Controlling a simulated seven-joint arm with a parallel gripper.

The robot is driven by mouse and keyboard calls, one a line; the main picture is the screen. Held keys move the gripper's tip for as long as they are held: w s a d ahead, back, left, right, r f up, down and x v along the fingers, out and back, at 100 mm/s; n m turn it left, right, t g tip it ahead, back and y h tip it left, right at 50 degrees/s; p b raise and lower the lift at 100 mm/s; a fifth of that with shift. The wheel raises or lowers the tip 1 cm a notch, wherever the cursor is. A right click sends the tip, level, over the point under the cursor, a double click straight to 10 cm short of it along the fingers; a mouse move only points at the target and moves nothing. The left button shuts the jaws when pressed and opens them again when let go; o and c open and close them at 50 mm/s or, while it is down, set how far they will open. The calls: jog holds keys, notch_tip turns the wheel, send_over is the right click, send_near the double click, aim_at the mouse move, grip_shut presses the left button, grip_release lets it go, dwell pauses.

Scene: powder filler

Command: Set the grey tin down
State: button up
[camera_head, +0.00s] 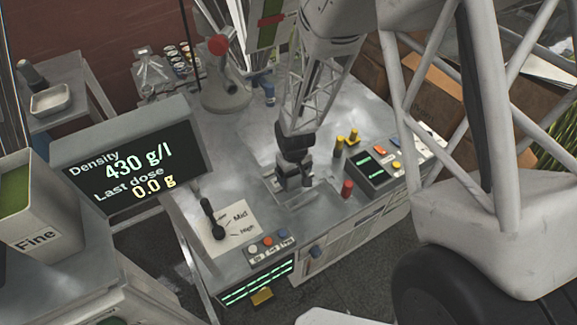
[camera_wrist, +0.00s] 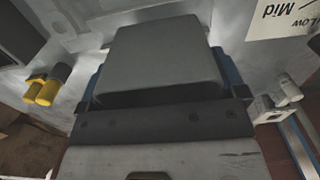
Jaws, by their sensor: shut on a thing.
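The grey tin (camera_wrist: 160,60) fills the middle of the wrist view as a plain dark grey block with rounded edges. My gripper (camera_head: 292,178) is shut on it, with a blue edge of the jaws showing at each side of the tin in the wrist view. In the head view my gripper points down, low over the front part of the metal bench, above a flat plate (camera_head: 318,192). There the tin is hard to tell from the dark jaws. I cannot tell whether its underside touches the surface.
A red knob (camera_head: 347,188) and yellow posts (camera_head: 345,142) stand right of my gripper, by a dark button panel (camera_head: 371,170). A black lever (camera_head: 212,218) on a Mid/High plate is front left. The density display (camera_head: 133,158) stands at left. Bare bench lies behind my gripper.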

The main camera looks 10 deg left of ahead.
jog(key=shift+w+a+f, duration=0.1)
jog(key=shift+w+a, duration=0.4)
jog(key=shift+w, duration=0.35)
jog(key=shift+w+a+f, duration=0.1)
jog(key=shift+w+a, duration=0.4)
jog(key=shift+w, duration=0.35)
jog(key=shift+w+a+f, duration=0.1)
jog(key=shift+w+a, duration=0.4)
jog(key=shift+w, duration=0.35)
jog(key=shift+f, duration=1.7)
jog(key=shift+f, duration=0.1)
jog(key=o, duration=0.6)
jog(key=shift+o, duration=0.2)
notch_tip(320, 180, up, 12)
